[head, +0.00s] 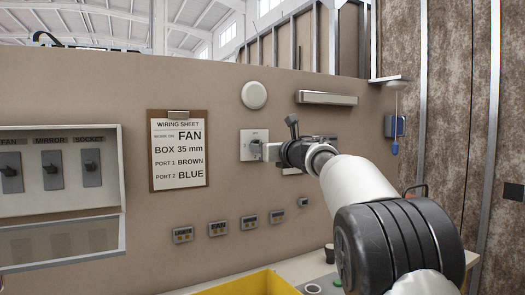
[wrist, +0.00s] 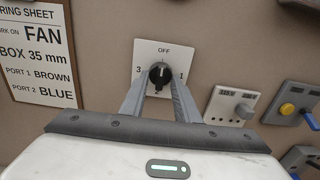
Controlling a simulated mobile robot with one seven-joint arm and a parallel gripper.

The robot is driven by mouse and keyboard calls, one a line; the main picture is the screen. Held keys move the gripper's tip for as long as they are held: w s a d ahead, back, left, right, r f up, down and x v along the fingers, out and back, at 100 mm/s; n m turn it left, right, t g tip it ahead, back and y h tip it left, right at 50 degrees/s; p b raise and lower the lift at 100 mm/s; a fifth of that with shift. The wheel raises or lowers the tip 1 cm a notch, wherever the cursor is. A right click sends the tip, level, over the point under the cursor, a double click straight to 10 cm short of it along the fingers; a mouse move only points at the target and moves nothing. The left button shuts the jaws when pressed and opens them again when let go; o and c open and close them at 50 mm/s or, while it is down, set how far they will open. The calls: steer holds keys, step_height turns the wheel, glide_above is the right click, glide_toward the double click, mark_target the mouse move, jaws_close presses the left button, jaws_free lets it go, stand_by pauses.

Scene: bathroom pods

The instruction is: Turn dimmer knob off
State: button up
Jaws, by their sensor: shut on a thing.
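The dimmer knob (wrist: 160,75) is a black round knob on a white square wall plate (wrist: 177,53). The plate is marked OFF at the top, 3 at the left and 1 at the right. A pale mark on the knob seems to point up towards OFF, but it is small. My gripper (wrist: 160,84) is shut on the knob, with one finger at each side. In the head view the plate (head: 246,136) is on the beige wall, and my gripper (head: 262,151) reaches it from the right and hides the knob.
A wiring sheet (head: 179,150) hangs left of the plate. A switch box (head: 60,168) with FAN, MIRROR and SOCKET switches is further left. A yellow bin (head: 250,284) stands below.

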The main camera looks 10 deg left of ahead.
stand_by(0.4)
steer(key=o, duration=1)
steer(key=b+v, duration=0.2)
steer(key=v, duration=1.5)
steer(key=shift+s+d, duration=0.2)
